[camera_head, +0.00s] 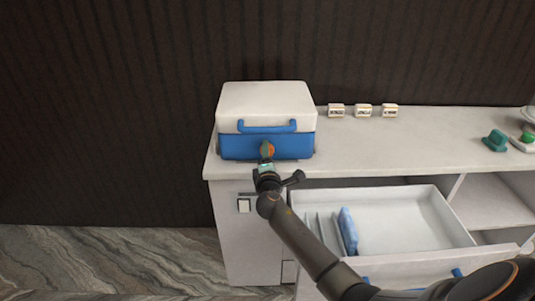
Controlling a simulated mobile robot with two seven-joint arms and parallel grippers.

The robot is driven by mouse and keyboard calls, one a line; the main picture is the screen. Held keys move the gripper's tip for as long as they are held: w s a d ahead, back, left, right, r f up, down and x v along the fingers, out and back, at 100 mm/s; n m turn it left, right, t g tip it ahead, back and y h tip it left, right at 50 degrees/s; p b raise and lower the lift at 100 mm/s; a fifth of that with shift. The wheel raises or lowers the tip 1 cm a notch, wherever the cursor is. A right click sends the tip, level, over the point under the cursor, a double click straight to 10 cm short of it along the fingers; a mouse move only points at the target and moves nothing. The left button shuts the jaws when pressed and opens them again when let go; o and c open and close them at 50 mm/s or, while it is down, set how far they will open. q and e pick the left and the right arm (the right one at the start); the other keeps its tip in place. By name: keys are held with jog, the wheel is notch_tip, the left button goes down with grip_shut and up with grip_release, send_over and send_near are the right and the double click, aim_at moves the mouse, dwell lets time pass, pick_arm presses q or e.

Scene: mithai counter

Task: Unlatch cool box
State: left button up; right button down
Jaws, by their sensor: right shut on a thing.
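The cool box (240,148) stands on the left end of the counter. It has a blue body, a white lid (266,98) that is closed, and a blue handle (267,127) across its front. My right gripper (267,153) is at the middle of the box's front, just below the handle. It is shut on a small orange part there, which looks like the latch (268,148). The gripper hides much of the latch, so I cannot tell its exact position. My left gripper is not in view.
The counter top (410,150) is clear right of the box, with several small white labelled blocks (363,110) at the back. Below, an open drawer (400,220) holds a blue item (347,231). Green objects (496,140) stand at the far right.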

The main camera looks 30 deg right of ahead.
jog(key=shift+c, duration=1.3)
grip_release()
jog(key=v, duration=1.2)
jog(key=shift+s, duration=0.2)
jog(key=shift+a, duration=0.1)
jog(key=s+a+f+m+g+y+p, duration=0.2)
jog(key=s+a+f+y, duration=0.25)
jog(key=f, duration=0.25)
jog(key=s+a+f+m+g+y+p, duration=0.1)
jog(key=s+a+f+m+y, duration=0.15)
jog(key=s+f, duration=0.4)
jog(key=s+a+f+m+g+y+p, duration=0.1)
jog(key=s+a+f+m+y, duration=0.1)
jog(key=s, duration=0.4)
jog(key=s+a+f+m+g+y, duration=0.1)
jog(key=s+a+f+m+y, duration=0.1)
jog(key=s+a+m, duration=0.3)
jog(key=shift+s+a+f+g+y+p, duration=0.35)
jog(key=shift+s+a+f, duration=0.45)
jog(key=shift+s, duration=0.3)
